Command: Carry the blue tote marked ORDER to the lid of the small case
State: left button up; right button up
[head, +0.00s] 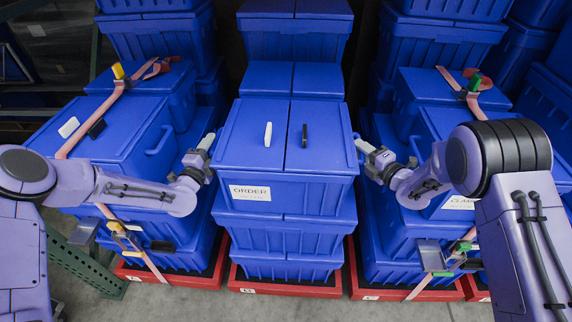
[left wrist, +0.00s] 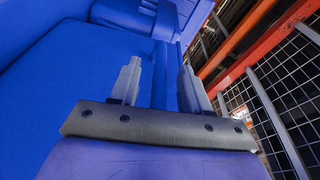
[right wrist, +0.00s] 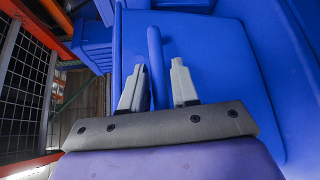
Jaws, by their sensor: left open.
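The blue tote marked ORDER (head: 257,172) sits on top of the middle stack in the head view. It is lidded, with a white and a black piece on top and a white label in front. My left gripper (head: 205,146) is at its left side; in the left wrist view its fingers (left wrist: 160,82) are spread, with a blue bar between them. My right gripper (head: 366,150) is at its right side; in the right wrist view its fingers (right wrist: 159,85) close in on the tote's bar handle (right wrist: 156,50). I cannot make out which thing is the small case.
A strapped blue stack (head: 110,128) stands close on the left and another (head: 442,124) on the right. More totes (head: 294,36) stand behind. The stacks rest on red bases (head: 285,284). Grey floor (head: 185,300) shows in front.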

pick_arm(q)
jog(key=shift+w+d, duration=0.1)
jog(key=shift+w, duration=0.3)
pick_arm(e)
jog(key=shift+w+a, duration=0.15)
jog(key=shift+w, duration=0.05)
pick_arm(q)
jog(key=c, duration=0.7)
pick_arm(e)
grip_shut()
pick_arm(q)
grip_shut()
